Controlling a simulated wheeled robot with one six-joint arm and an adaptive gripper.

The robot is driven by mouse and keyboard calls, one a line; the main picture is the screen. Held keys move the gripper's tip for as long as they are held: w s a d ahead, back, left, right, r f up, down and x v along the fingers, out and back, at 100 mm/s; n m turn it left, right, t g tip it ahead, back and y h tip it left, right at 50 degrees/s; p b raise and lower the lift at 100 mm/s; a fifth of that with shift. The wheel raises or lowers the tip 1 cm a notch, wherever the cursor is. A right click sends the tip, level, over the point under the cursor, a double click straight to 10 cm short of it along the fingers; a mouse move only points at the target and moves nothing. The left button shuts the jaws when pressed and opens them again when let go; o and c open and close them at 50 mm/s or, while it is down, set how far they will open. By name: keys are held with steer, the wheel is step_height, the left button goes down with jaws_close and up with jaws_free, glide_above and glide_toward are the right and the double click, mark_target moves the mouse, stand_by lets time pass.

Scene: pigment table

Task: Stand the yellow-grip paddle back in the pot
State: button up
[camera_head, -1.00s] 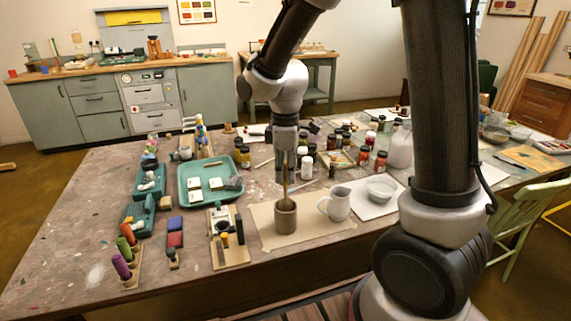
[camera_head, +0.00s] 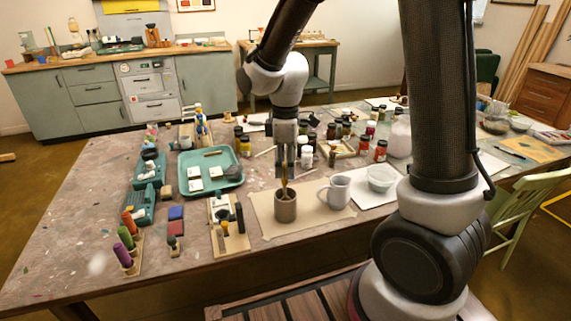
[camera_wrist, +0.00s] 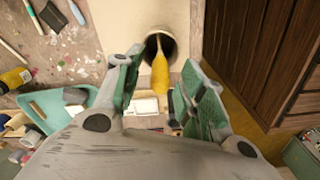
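The yellow-grip paddle (camera_head: 284,173) stands in the grey-brown pot (camera_head: 285,211), its lower end hidden inside. In the wrist view, the yellow grip (camera_wrist: 160,76) points toward me and its shaft runs into the dark mouth of the pot (camera_wrist: 166,38). My gripper (camera_head: 285,160) is above the pot in the head view. In the wrist view, my gripper (camera_wrist: 158,84) has its two green-padded fingers spread on either side of the grip, with visible gaps.
The pot stands on a tan sheet (camera_head: 263,208). A grey-white jug (camera_head: 337,193) stands close on its right, with a clear bowl (camera_head: 381,178) beyond. A board with tools (camera_head: 229,238) lies left. A teal tray (camera_head: 228,183) and several jars sit behind.

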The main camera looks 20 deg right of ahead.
step_height(320, 180, up, 12)
stand_by(0.4)
stand_by(0.7)
steer(key=s+d+r+m+t, duration=0.2)
steer(key=s+d+m, duration=0.4)
steer(key=s, duration=0.3)
steer(key=s+d+r+m+t, duration=0.2)
steer(key=s+d+m, duration=0.5)
steer(key=s, duration=0.3)
steer(key=shift+d+r+m, duration=0.3)
steer(key=shift+d+r, duration=0.05)
steer(key=shift+d, duration=0.55)
